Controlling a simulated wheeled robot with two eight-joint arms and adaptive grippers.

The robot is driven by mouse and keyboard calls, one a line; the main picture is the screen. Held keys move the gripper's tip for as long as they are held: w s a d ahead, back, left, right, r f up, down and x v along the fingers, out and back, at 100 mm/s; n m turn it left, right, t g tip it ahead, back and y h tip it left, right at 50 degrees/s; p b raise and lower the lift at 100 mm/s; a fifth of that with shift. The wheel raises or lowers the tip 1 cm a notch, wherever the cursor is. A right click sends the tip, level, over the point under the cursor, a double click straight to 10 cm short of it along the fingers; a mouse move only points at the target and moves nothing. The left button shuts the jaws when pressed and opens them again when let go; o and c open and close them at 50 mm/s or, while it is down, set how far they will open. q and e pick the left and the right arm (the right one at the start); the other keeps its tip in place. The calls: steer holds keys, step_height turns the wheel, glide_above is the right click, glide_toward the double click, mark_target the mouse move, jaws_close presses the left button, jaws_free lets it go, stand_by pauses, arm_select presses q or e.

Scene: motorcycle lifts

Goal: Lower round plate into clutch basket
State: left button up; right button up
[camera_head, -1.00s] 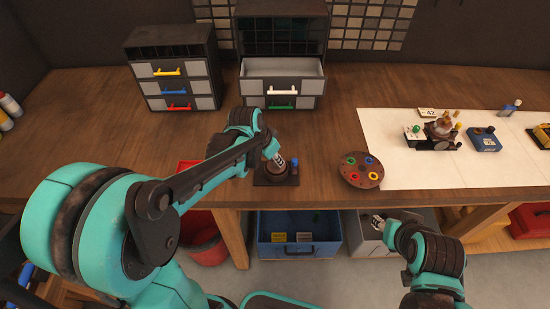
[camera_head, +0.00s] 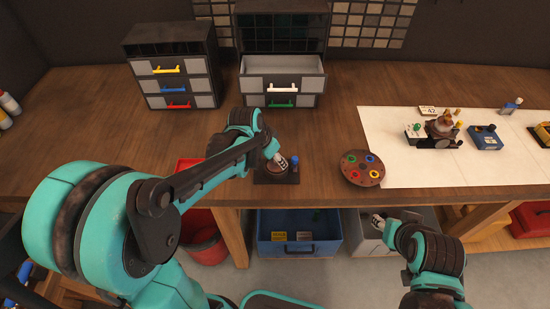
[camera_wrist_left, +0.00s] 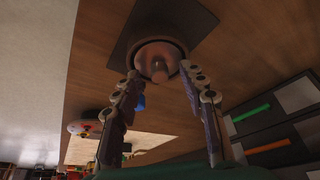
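A brown round clutch basket (camera_head: 269,174) sits on a dark square base (camera_head: 291,178) at the front edge of the bench. In the left wrist view the round part (camera_wrist_left: 160,52) shows a raised rim and a central hub. My left gripper (camera_head: 279,161) is right over it. In that wrist view its two fingers (camera_wrist_left: 158,70) stand apart, one at each side of the round part. I cannot tell a separate round plate from the basket, or whether the fingers press on anything. My right gripper (camera_head: 376,220) hangs below the bench front, its fingers too small to read.
A small blue-topped piece (camera_head: 295,160) stands on the base beside the basket. A brown round holder with coloured rings (camera_head: 362,168) lies to the right, near a white mat (camera_head: 391,140) with parts. Drawer cabinets (camera_head: 282,96) stand behind, one drawer open. Bins sit below the bench.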

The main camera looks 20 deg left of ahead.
arm_select(q)
steer(key=v, duration=1.2)
steer(key=s+f+n+t+y+b, duration=0.2)
steer(key=s+f+n, duration=0.3)
steer(key=s, duration=0.7)
step_height(320, 180, down, 3)
steer(key=shift+s+r+n+t+b, duration=0.2)
steer(key=shift+n+t+b, duration=0.2)
steer(key=shift+t+b, duration=0.15)
steer(key=shift+a, duration=0.15)
stand_by(0.9)
